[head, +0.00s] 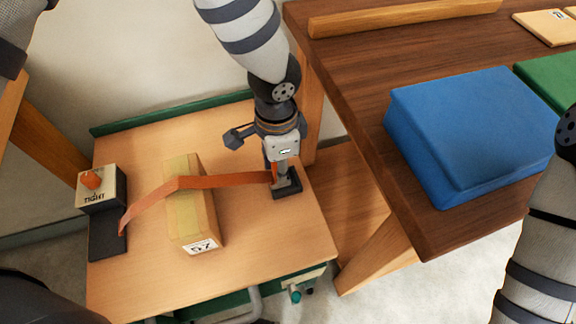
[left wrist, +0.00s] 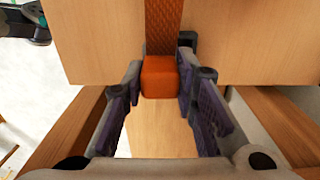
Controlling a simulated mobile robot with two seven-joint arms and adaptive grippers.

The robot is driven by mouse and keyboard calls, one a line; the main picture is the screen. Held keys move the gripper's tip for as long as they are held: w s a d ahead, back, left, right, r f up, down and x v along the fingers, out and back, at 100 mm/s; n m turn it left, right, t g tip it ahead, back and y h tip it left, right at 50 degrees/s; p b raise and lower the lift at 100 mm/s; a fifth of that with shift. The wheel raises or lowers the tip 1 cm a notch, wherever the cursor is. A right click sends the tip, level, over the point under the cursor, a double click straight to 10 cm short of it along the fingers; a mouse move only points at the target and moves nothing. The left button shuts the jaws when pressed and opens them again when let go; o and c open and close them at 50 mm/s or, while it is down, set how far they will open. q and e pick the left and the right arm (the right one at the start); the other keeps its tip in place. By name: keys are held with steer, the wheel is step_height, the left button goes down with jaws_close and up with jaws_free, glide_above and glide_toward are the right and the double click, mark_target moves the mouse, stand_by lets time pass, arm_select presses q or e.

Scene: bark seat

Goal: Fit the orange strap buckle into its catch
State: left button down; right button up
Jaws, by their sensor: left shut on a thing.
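The orange strap (head: 225,181) runs from a black-based tensioner box marked TIGHT (head: 100,190), over a wooden block marked 57 (head: 205,215), to my left gripper (head: 277,175). In the left wrist view the orange buckle (left wrist: 160,77) sits between the two fingers of my left gripper (left wrist: 160,85), which is shut on it. The strap (left wrist: 163,25) leads away from the buckle. The black catch (head: 290,188) is on the bench top directly by the fingertips, partly hidden by them. I cannot tell whether the buckle is inside it. My right gripper is out of view.
The low wooden bench (head: 130,280) has a green back lip (head: 170,112). A darker table (head: 350,60) stands close on the right, bearing a blue block (head: 470,130), a green block (head: 550,75) and a wooden bar (head: 400,18). The bench front is clear.

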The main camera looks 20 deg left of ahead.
arm_select(q)
steer(key=shift+w+d+f, duration=0.1)
steer(key=shift+w+f, duration=0.75)
steer(key=shift+f, duration=0.2)
steer(key=f, duration=0.2)
steer(key=f+b, duration=0.1)
steer(key=shift+w+f, duration=0.35)
steer(key=shift+w, duration=0.1)
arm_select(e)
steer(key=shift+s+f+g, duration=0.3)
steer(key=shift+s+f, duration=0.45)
arm_select(q)
steer(key=shift+f, duration=0.25)
steer(key=c, duration=1.3)
jaws_free()
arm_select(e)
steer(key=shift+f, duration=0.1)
